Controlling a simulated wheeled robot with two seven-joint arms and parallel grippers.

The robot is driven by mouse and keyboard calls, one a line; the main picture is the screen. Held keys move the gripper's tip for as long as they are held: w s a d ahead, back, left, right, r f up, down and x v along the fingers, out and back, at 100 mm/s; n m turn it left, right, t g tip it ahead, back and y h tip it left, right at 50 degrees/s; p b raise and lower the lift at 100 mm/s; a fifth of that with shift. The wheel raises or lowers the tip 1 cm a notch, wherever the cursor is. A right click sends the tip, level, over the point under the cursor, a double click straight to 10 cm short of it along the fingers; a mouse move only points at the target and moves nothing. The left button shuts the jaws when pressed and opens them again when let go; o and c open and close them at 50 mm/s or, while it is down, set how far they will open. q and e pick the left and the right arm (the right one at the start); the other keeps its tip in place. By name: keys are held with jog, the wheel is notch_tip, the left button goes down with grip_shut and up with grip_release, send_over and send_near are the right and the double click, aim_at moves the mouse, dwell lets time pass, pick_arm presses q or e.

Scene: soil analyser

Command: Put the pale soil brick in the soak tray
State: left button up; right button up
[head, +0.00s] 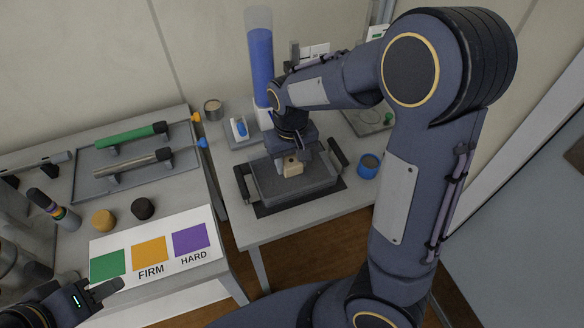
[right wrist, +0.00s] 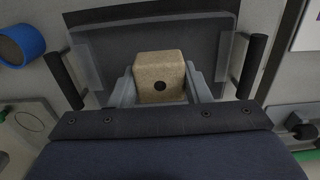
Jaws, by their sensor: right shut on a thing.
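The pale soil brick (head: 292,166) is a small tan block with a dark round hole in its face. My right gripper (head: 291,160) is shut on it; in the right wrist view the brick (right wrist: 159,78) sits between the two grey fingers. The soak tray (head: 262,194) is a dark grey shallow tray with black handles at both ends. The brick is over the tray's inside; I cannot tell whether it touches the floor. The tray also fills the back of the right wrist view (right wrist: 100,45). My left gripper (head: 106,290) is at the lower left, away from the brick, its fingers partly seen.
A blue cup (head: 368,166) stands right of the tray. A tall blue-filled cylinder (head: 262,62) stands behind it. On the left table are a card with green, orange and purple squares (head: 150,252), two round pucks, and a grey tray with green and grey handled tools (head: 95,187).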

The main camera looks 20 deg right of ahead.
aim_at(291, 161)
jog(key=w+f, duration=0.1)
jog(key=w+d+f, duration=0.1)
jog(key=shift+f, duration=0.4)
jog(key=shift+w+d+f, duration=0.1)
jog(key=shift+w+f, duration=0.05)
jog(key=shift+f, duration=0.75)
jog(key=shift+w+f, duration=0.15)
jog(key=shift+f, duration=0.7)
jog(key=shift+f+b, duration=0.1)
jog(key=shift+b, duration=0.25)
jog(key=o, duration=1.1)
